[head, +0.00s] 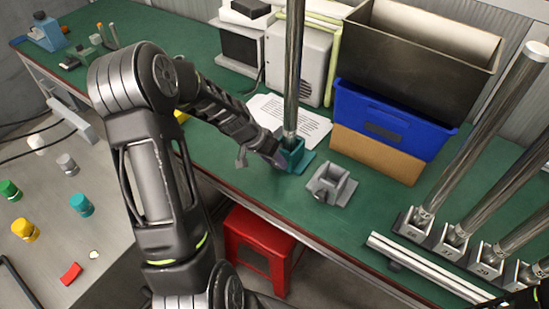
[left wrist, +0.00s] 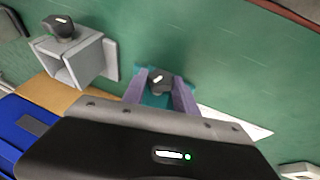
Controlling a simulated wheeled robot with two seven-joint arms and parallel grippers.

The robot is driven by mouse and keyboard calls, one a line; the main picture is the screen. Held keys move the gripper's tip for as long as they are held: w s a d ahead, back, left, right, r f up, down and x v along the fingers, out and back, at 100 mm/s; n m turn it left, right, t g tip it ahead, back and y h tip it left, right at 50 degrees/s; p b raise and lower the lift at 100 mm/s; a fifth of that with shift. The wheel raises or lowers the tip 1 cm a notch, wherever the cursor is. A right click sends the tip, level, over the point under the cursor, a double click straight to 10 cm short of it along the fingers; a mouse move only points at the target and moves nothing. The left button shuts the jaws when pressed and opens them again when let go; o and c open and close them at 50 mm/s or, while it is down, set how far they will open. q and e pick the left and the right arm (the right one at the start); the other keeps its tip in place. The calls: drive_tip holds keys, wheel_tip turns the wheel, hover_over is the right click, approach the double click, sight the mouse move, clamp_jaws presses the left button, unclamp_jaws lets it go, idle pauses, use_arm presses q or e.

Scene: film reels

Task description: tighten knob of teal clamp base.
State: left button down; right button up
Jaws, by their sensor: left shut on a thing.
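The teal clamp base (head: 297,160) stands on the green workbench with a tall metal pole (head: 293,70) upright in it. In the left wrist view, its black knob (left wrist: 159,82) with a pale mark sits between the two purple-grey fingers of my left gripper (left wrist: 160,92). The fingers are shut on the knob, and part of the teal base (left wrist: 155,99) shows around it. In the head view, my left gripper (head: 275,153) reaches the base from its left side.
An empty grey clamp base (head: 331,184) stands just right of the teal one; it also shows in the left wrist view (left wrist: 85,62). Paper sheets (head: 314,123) lie behind. A blue bin (head: 385,120) stands at the back. Several poles in bases are at the right.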

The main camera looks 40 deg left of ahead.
use_arm(q)
drive_tip(key=shift+d+r+m+y+p, duration=0.25)
drive_tip(key=shift+y+p, duration=0.55)
drive_tip(key=shift+p, duration=0.6)
drive_tip(key=shift+d+r+m+y+p, duration=0.2)
drive_tip(key=shift+y+p, duration=0.6)
drive_tip(key=shift+p, duration=0.6)
drive_tip(key=shift+f+y+p, duration=0.1)
drive_tip(key=shift+y+p, duration=0.2)
drive_tip(key=shift+p, duration=0.15)
drive_tip(key=shift+d+f+m+y+p, duration=0.15)
drive_tip(key=shift+f+m+y+p, duration=0.1)
drive_tip(key=shift+y+p, duration=0.65)
drive_tip(key=shift+f+y, duration=0.15)
drive_tip(key=shift+y, duration=0.85)
drive_tip(key=shift+w+d+f+m+y+b, duration=0.15)
drive_tip(key=shift+m+y+b, duration=0.25)
drive_tip(key=shift+y+b, duration=0.4)
drive_tip(key=y+b, duration=0.1)
drive_tip(key=b, duration=0.1)
drive_tip(key=y+b, duration=0.1)
drive_tip(key=y, duration=0.1)
drive_tip(key=shift+d+f+m+b, duration=0.2)
drive_tip(key=shift+f+m+b, duration=0.1)
drive_tip(key=shift+b, duration=0.1)
drive_tip(key=shift+r+y+b, duration=0.15)
drive_tip(key=shift+y+b, duration=0.45)
drive_tip(key=shift+b, duration=0.4)
drive_tip(key=shift+s, duration=0.2)
